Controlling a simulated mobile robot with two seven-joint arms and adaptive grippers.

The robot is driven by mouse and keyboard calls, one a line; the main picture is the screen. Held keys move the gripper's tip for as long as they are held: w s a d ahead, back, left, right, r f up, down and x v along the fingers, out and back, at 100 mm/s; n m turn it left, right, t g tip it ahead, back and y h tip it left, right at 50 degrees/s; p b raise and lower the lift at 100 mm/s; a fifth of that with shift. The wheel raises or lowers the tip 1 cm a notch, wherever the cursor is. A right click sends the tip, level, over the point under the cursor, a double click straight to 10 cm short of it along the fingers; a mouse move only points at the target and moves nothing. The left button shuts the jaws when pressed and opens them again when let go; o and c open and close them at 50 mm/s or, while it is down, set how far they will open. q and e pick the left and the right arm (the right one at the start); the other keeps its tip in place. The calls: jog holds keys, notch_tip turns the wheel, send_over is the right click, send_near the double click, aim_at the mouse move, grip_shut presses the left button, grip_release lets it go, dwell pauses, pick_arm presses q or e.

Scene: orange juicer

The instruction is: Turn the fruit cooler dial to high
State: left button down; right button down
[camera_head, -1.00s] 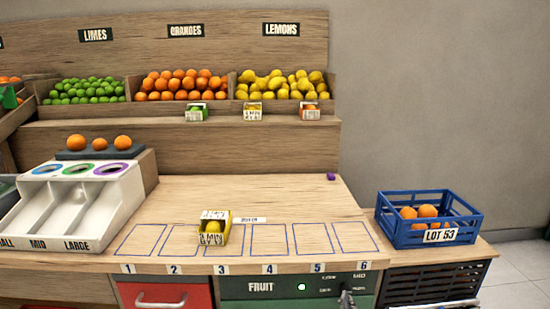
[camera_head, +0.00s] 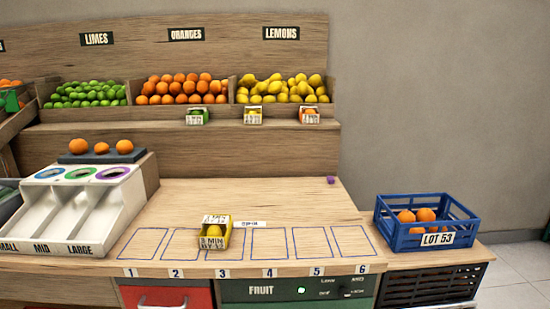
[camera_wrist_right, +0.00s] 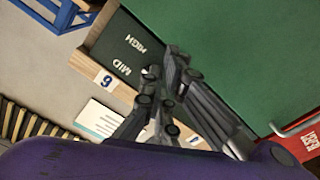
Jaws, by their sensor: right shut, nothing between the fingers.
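The fruit cooler panel (camera_head: 265,289) is dark, below the counter's front edge, with a lit green indicator (camera_head: 301,290). Its small dark dial (camera_head: 344,289) is on the right side among tiny labels; I cannot tell its pointer's setting. In the right wrist view the panel (camera_wrist_right: 122,40) shows the words HIGH and MID. The dial (camera_wrist_right: 152,72) there is largely hidden by the fingers. My right gripper (camera_wrist_right: 161,82) is shut and empty, its fingertips close to the dial; contact is unclear. It is out of the head view. My left gripper is not in view.
A yellow box with a lemon (camera_head: 213,236) stands on the counter. A blue crate of oranges (camera_head: 428,222) stands at the right. A red drawer (camera_head: 165,298) is left of the cooler. The green cooler front (camera_wrist_right: 235,50) fills the wrist view's right side.

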aim_at(343, 292)
jog(key=shift+s, duration=0.15)
